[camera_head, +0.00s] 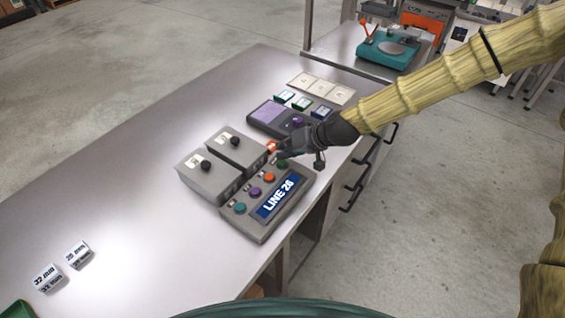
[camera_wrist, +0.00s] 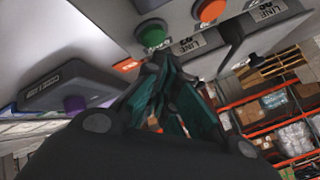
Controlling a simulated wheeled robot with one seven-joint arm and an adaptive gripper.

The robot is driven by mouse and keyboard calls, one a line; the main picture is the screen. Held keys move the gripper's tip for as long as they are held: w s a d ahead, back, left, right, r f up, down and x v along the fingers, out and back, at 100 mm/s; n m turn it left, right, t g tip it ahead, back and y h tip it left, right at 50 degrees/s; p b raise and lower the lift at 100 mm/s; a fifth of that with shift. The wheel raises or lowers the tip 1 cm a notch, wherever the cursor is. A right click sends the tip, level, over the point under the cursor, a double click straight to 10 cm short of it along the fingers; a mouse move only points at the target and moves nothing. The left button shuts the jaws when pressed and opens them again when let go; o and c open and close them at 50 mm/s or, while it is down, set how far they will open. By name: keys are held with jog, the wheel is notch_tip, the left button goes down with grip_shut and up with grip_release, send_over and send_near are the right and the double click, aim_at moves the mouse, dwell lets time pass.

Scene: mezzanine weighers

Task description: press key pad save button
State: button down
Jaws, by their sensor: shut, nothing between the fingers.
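I cannot read which is labelled save. In the wrist view the green button (camera_wrist: 152,36) and orange button (camera_wrist: 210,10) are close. My gripper (camera_head: 279,154) is shut and empty at the key pad's far end, beside the green button. Its fingertips (camera_wrist: 156,62) look very near that button; I cannot tell whether they touch.
Two grey boxes with black knobs (camera_head: 206,165) stand left of the key pad. A purple-topped device (camera_head: 268,117) lies beyond, with cards (camera_head: 322,88) behind it. White blocks (camera_head: 78,254) sit at lower left. The bench's left half (camera_head: 110,180) is mostly clear.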

aim_at(284, 161)
jog(key=shift+f, duration=0.15)
jog(key=shift+f+b, duration=0.3)
jog(key=shift+b, duration=0.1)
jog(key=shift+f+b, duration=0.35)
jog(key=shift+f, duration=0.1)
dwell(0.8)
jog(key=shift+r, duration=0.15)
dwell(0.3)
jog(key=shift+r+p, duration=0.5)
jog(key=shift+r, duration=0.25)
jog(key=shift+r+p, duration=1.4)
jog(key=shift+r, duration=1.1)
